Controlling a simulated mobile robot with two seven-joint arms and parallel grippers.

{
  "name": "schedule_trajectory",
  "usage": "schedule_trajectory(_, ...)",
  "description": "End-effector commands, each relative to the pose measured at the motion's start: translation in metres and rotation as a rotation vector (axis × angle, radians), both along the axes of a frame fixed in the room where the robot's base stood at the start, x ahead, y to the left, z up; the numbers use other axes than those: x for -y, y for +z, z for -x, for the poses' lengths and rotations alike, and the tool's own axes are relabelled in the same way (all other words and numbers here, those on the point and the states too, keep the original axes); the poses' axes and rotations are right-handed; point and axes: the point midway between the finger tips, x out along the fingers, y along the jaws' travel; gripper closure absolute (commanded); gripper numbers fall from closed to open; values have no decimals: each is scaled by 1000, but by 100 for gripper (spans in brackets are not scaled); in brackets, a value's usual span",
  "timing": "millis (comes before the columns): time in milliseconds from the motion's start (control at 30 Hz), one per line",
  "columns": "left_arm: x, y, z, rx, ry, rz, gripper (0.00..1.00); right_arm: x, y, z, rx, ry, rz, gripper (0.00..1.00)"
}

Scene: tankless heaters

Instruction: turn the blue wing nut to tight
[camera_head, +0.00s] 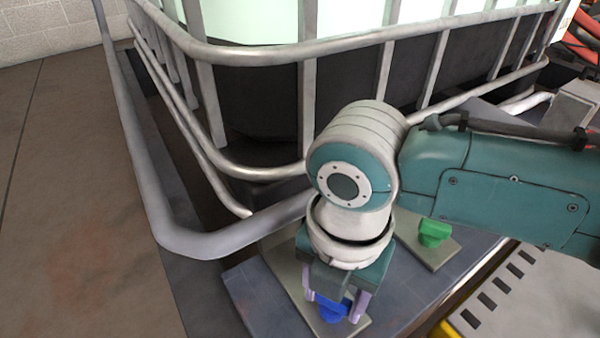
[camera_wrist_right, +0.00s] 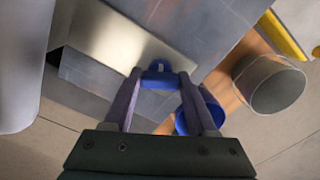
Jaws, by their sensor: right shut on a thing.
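The blue wing nut (camera_head: 332,310) sits on a pale metal plate (camera_head: 287,270) near the bottom of the head view. My right gripper (camera_head: 335,307) points down over it, with its two purple fingers on either side. In the right wrist view the blue wing nut (camera_wrist_right: 158,75) lies between the fingertips of my right gripper (camera_wrist_right: 160,76), which is shut on it. The gripper body hides part of the nut in the head view. My left gripper is not in view.
A green wing nut (camera_head: 433,234) sits on a second plate to the right, behind my gripper. A tank's tubular metal frame (camera_head: 262,172) stands close behind. In the wrist view, a blue ring-shaped thing (camera_wrist_right: 210,107) and a grey cylinder (camera_wrist_right: 272,85) are at right. Open floor (camera_head: 75,220) lies left.

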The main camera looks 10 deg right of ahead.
Motion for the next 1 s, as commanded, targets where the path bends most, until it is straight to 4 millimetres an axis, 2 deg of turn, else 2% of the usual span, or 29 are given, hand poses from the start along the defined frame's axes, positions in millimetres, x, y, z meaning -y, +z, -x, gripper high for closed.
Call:
schedule_trajectory(33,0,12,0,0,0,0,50,0,5,1,-5,-39,1,98)
schedule_trajectory(300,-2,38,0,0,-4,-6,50,0,4,2,-4,-293,2,98)
schedule_trajectory(1000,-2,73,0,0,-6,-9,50,-1,1,1,-3,-958,1,98)
